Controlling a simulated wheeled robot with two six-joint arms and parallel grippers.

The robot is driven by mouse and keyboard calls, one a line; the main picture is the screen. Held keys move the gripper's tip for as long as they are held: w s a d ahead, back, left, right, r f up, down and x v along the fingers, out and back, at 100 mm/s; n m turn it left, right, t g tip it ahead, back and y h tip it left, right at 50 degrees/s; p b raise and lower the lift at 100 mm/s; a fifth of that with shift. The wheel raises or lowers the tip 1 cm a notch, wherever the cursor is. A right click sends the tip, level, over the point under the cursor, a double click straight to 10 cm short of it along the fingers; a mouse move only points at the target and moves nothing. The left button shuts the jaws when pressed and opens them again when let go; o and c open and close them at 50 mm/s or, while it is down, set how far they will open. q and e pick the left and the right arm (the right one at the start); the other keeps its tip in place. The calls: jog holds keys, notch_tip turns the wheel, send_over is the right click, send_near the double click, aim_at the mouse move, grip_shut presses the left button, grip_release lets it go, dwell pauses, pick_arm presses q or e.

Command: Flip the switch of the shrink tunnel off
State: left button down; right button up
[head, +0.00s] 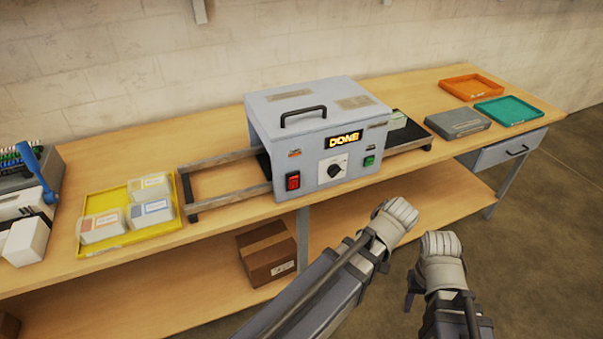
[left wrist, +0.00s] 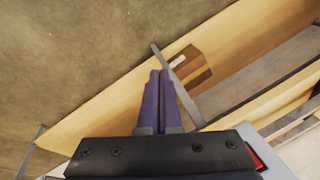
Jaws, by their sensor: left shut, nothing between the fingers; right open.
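The shrink tunnel (head: 270,120) is a grey box with a black top handle on the bench. Its front has a lit "DONE" display, a black knob (head: 333,170), a red switch (head: 293,181) at the lower left and a small green switch (head: 369,160) at the right. I cannot tell which way the switches are set. My left gripper (left wrist: 160,75) is shut and empty in the left wrist view, with part of a red switch (left wrist: 257,158) behind its mount. My right gripper (head: 440,255) is in front of the bench, apart from the tunnel; its fingers are hard to make out.
A rail frame (head: 225,158) extends left of the tunnel, and a wrapped item (head: 404,132) is on its right-hand outlet. A yellow tray (head: 85,190) holds several packs. Orange (head: 472,85) and green (head: 508,109) trays are at the right. A cardboard box (head: 268,255) is on the lower shelf.

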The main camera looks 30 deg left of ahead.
pick_arm(q)
jog(key=w+a+r+n+y+p, duration=0.2)
jog(key=w+a+r+n+p, duration=0.2)
jog(key=a+r+n, duration=0.3)
jog(key=w+a+r+n+y+p, duration=0.2)
jog(key=w+a+r+n+p, duration=0.3)
jog(key=n, duration=0.9)
notch_tip(320, 180, up, 3)
jog(key=shift+a+r+n+y+p, duration=0.1)
jog(key=shift+a+n+y+p, duration=0.3)
jog(key=shift+a, duration=0.65)
pick_arm(e)
notch_tip(320, 180, up, 11)
pick_arm(q)
jog(key=b, duration=0.7)
send_near(294, 183)
notch_tip(294, 183, down, 5)
jog(key=s+a, duration=0.1)
jog(key=a, duration=0.1)
jog(key=shift+w+a+r, duration=0.1)
jog(key=shift+w+a, duration=0.1)
jog(key=shift+a, duration=0.45)
pick_arm(e)
notch_tip(294, 183, down, 7)
